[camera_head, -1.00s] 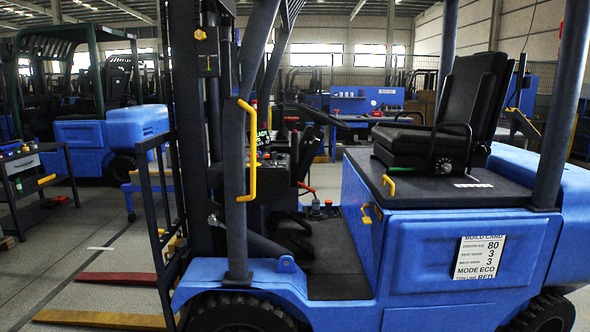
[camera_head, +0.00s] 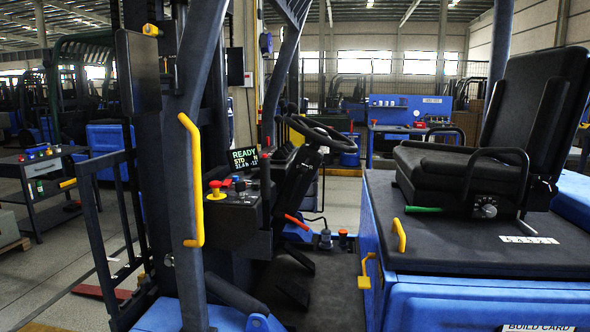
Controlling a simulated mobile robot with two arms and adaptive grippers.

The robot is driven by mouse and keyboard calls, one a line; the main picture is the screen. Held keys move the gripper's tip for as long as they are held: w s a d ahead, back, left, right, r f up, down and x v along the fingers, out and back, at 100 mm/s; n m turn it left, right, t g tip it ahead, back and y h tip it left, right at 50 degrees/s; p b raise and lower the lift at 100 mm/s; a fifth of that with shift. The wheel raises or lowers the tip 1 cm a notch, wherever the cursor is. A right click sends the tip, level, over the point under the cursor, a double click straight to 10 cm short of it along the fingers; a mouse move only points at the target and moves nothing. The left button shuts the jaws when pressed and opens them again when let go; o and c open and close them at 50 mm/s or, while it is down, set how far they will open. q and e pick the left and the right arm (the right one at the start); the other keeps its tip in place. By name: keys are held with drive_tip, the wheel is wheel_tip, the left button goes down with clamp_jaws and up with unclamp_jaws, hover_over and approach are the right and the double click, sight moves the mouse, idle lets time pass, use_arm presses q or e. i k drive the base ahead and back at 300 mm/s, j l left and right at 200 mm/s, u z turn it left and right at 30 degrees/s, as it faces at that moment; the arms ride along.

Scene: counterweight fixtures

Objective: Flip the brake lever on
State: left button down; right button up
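A blue forklift fills the view. A lever with a red-orange grip (camera_head: 297,222) angles up beside the dark dashboard (camera_head: 240,215), below the steering wheel (camera_head: 322,134). It looks like the brake lever, but no label on it can be read. A small display (camera_head: 244,159) on the dashboard reads READY. A red push button (camera_head: 216,188) on a yellow base sits left of the display. Neither of my grippers is in view.
A front pillar with a yellow grab handle (camera_head: 194,180) stands before the dashboard. The black seat (camera_head: 470,165) has a green-gripped lever (camera_head: 423,209) at its base. Yellow handles (camera_head: 399,235) are on the seat box. The footwell floor (camera_head: 335,292) is open between dashboard and seat box.

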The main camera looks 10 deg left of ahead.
sight(264, 161)
drive_tip(key=i+l, duration=0.95)
drive_tip(key=l, duration=0.15)
drive_tip(key=j+u, duration=0.05)
